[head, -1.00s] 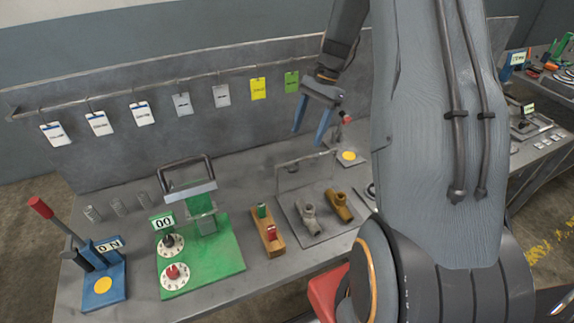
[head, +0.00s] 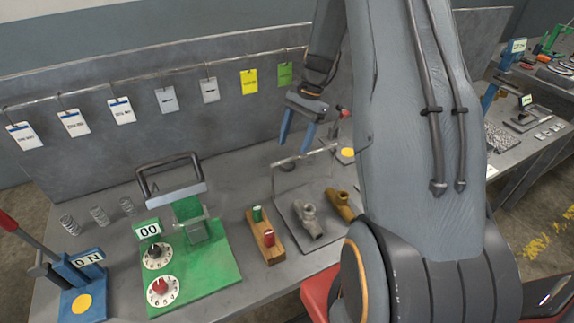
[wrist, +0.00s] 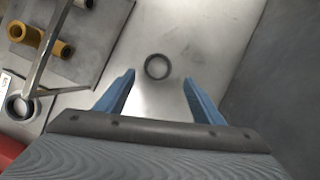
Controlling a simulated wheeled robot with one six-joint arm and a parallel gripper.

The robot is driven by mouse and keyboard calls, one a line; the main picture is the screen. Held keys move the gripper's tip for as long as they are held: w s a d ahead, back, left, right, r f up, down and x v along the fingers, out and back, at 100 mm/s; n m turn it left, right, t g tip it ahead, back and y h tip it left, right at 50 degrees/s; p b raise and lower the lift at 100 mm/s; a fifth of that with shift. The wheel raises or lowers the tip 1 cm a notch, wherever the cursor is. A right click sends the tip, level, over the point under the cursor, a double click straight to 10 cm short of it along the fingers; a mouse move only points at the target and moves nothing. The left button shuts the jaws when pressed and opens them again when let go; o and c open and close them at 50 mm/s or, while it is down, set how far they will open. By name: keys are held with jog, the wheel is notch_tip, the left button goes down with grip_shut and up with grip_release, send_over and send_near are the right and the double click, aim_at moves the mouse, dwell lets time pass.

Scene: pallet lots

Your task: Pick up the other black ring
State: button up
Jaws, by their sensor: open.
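A black ring (wrist: 157,66) lies flat on the bare grey bench top in the wrist view, between and slightly beyond the fingertips. My gripper (wrist: 159,78) is open and empty, with its blue fingers apart on either side of the ring's line. In the head view my gripper (head: 296,148) points down above the back of the bench. A small dark shape (head: 287,167) below it appears to be the same ring. A second dark ring (wrist: 18,107) shows at the left edge of the wrist view, near a white label.
A thin metal frame (wrist: 46,55) rises left of my gripper, by a plate with brass and grey pipe fittings (head: 342,204). The bench's upright back panel (wrist: 285,75) stands to the right in the wrist view. Bare bench surrounds the ring.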

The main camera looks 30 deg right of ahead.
jog(key=p+x, duration=0.1)
jog(key=x, duration=0.2)
jog(key=shift+s+a+f+p, duration=0.1)
jog(key=shift+s+f+p, duration=0.15)
jog(key=shift+s+p, duration=0.1)
jog(key=shift+a+f, duration=0.15)
jog(key=shift+f, duration=0.45)
jog(key=c, duration=1.1)
